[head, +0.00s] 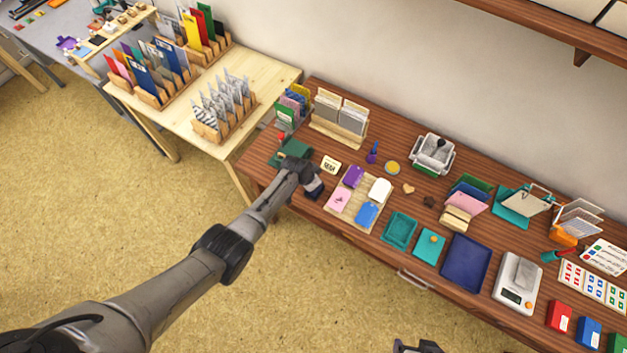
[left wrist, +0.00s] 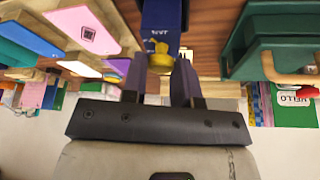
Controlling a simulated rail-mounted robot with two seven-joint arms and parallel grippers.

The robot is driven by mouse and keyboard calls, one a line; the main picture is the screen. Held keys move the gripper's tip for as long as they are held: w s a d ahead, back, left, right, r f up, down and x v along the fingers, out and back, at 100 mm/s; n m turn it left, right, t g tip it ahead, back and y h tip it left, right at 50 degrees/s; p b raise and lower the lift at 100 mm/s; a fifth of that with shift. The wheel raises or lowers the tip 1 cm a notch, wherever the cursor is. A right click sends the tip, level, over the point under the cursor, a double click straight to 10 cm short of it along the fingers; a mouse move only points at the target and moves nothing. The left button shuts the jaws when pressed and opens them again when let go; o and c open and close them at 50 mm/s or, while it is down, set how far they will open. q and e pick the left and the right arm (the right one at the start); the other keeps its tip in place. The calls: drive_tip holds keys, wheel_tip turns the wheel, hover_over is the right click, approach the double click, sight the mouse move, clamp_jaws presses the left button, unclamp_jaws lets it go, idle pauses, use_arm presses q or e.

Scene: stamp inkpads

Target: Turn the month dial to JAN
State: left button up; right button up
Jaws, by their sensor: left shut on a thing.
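In the left wrist view, a dark blue device (left wrist: 160,22) stands beyond my fingers, with a yellow knob (left wrist: 161,62) on its near side. Small pale lettering shows on the blue face just above the knob; it is too small to read surely. My left gripper (left wrist: 160,80) is shut on the yellow knob, one finger on each side. In the head view, my left gripper (head: 311,183) is at the table's front left edge, by the dark blue device (head: 315,193), mostly hidden by my wrist. My right gripper (head: 418,347) shows only partly at the bottom edge.
A green box (left wrist: 270,45) stands close beside the device. A tan board (head: 352,184) with several coloured pads lies to the right in the head view. Teal trays (head: 399,230), a navy tray (head: 466,262) and a scale (head: 516,283) stand further right. The floor in front is clear.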

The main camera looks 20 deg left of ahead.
use_arm(q)
drive_tip(key=shift+m+g+h+b, duration=0.4)
drive_tip(key=shift+m+b, duration=0.3)
drive_tip(key=shift+m, duration=1.2)
drive_tip(key=shift+b, duration=0.35)
idle(0.4)
drive_tip(key=shift+a+m, duration=0.1)
drive_tip(key=shift+m, duration=0.2)
idle(0.5)
drive_tip(key=shift+h, duration=0.3)
idle(0.8)
drive_tip(key=o, duration=0.9)
drive_tip(key=shift+r, duration=0.1)
